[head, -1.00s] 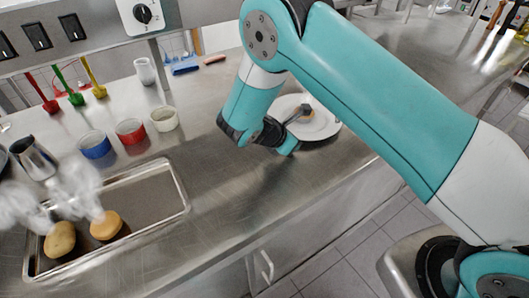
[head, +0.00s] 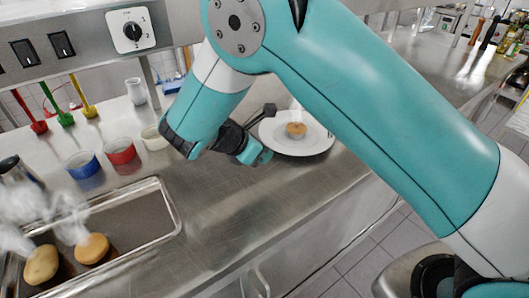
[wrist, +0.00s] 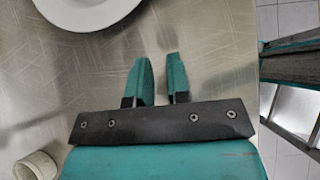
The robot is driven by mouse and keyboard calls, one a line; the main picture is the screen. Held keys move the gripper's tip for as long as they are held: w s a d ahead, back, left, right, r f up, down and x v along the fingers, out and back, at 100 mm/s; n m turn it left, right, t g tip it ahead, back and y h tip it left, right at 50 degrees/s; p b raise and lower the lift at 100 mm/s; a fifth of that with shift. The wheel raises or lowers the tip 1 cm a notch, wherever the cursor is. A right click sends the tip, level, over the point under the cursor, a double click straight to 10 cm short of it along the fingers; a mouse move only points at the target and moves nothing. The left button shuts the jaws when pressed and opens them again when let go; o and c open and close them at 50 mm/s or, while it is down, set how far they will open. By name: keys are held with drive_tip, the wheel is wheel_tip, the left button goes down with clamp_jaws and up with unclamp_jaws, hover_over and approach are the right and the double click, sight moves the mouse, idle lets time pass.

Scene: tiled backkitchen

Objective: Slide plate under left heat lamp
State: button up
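A white plate (head: 272,135) lies on the steel counter right of my gripper, with a small brown muffin-like food item (head: 296,130) on it. Part of the plate's rim also shows at the top of the wrist view (wrist: 84,24). My gripper (head: 264,157) is low over the counter, just left of the plate's near-left edge. The wrist view shows its two teal fingers (wrist: 158,62) apart with only counter between them. The plate appears clear of the fingers. No heat lamp can be made out in these views.
A panel with a dial (head: 131,31) and switches crosses the upper left on a post. A metal tray (head: 150,235) holds steaming potato-like items. The counter's front edge runs close by.

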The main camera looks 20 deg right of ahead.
drive_tip(key=s+d+r+m+g+y, duration=0.1)
drive_tip(key=s+r+m+y, duration=0.65)
drive_tip(key=r, duration=0.25)
drive_tip(key=s+a+r+m+y, duration=0.1)
drive_tip(key=s+r+m+y, duration=0.1)
drive_tip(key=s, duration=0.7)
drive_tip(key=s+a+r+m+g+y, duration=0.1)
drive_tip(key=s+r+m+y, duration=0.2)
drive_tip(key=s, duration=0.7)
wheel_tip(320, 180, up, 3)
drive_tip(key=shift+r+m+g, duration=0.15)
drive_tip(key=shift+m+g, duration=0.15)
drive_tip(key=shift+m, duration=0.65)
drive_tip(key=shift+a, duration=0.1)
